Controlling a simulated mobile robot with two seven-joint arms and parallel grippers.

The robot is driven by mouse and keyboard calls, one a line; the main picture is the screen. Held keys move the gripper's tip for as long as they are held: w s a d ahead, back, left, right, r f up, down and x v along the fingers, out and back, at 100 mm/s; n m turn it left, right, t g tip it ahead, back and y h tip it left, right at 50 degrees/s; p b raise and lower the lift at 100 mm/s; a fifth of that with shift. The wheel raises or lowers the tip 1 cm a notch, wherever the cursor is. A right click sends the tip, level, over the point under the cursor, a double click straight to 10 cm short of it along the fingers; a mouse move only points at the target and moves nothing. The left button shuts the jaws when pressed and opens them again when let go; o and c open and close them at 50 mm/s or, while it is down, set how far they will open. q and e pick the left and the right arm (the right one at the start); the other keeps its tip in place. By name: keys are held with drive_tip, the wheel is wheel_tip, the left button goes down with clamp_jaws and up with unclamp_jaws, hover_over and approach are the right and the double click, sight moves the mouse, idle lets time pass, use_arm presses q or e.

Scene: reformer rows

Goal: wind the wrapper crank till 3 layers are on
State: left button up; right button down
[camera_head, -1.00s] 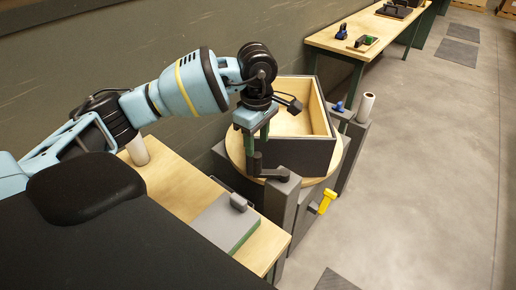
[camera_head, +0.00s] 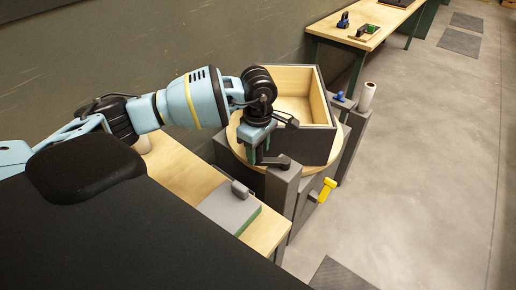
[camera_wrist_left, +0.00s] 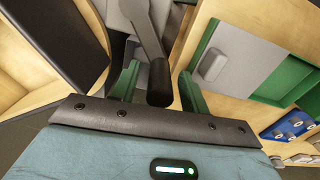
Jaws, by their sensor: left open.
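The wrapper crank (camera_head: 277,162) is a dark arm on top of a grey post beside the round wooden turntable (camera_head: 234,135). My left gripper (camera_head: 259,157) is down at the crank's handle end. In the left wrist view, the crank's upright dark handle (camera_wrist_left: 159,84) stands between the two green fingers of my left gripper (camera_wrist_left: 158,88). The fingers are open, with gaps beside the handle. An open box (camera_head: 305,145) with dark outer walls and a pale wood inside sits on the turntable. No wrap layers can be made out on it. My right gripper is not in view.
A white roll (camera_head: 367,96) and a blue knob (camera_head: 340,97) stand right of the box. A yellow lever (camera_head: 327,189) sticks out below. A wooden bench (camera_head: 180,172) with a grey-green plate (camera_head: 231,208) is in front. Open floor lies to the right.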

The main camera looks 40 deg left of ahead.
use_arm(q)
drive_tip(key=shift+c, duration=0.5)
clamp_jaws()
